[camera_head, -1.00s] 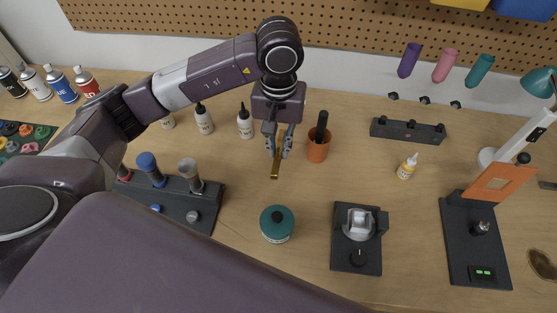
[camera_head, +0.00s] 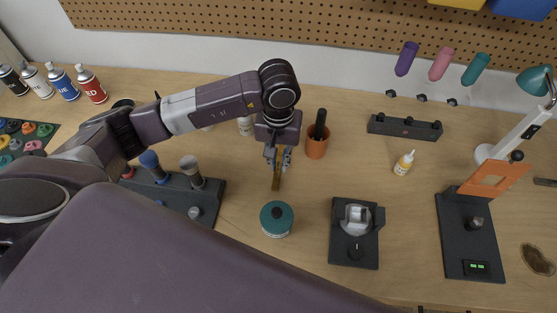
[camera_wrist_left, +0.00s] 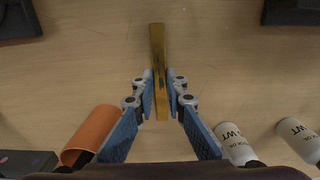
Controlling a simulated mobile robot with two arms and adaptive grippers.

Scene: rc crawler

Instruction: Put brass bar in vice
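The brass bar (camera_head: 276,181) is a narrow gold strip below my left gripper (camera_head: 278,160) in the head view. In the left wrist view, the bar (camera_wrist_left: 158,60) lies between the two blue-padded fingers of my left gripper (camera_wrist_left: 160,90), which are close against its sides. The bar's far end sticks out past the fingertips. Its height above the bench is hard to tell. The vice (camera_head: 356,218), with grey jaws on a black base, stands to the right and nearer than the bar. My right gripper is not in view.
A teal tin (camera_head: 277,219) stands just in front of the bar, left of the vice. An orange cup (camera_head: 316,143) stands beside the gripper. A black tool rack (camera_head: 212,201) is to the left. A small glue bottle (camera_head: 404,163) is to the right. Bare bench separates them.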

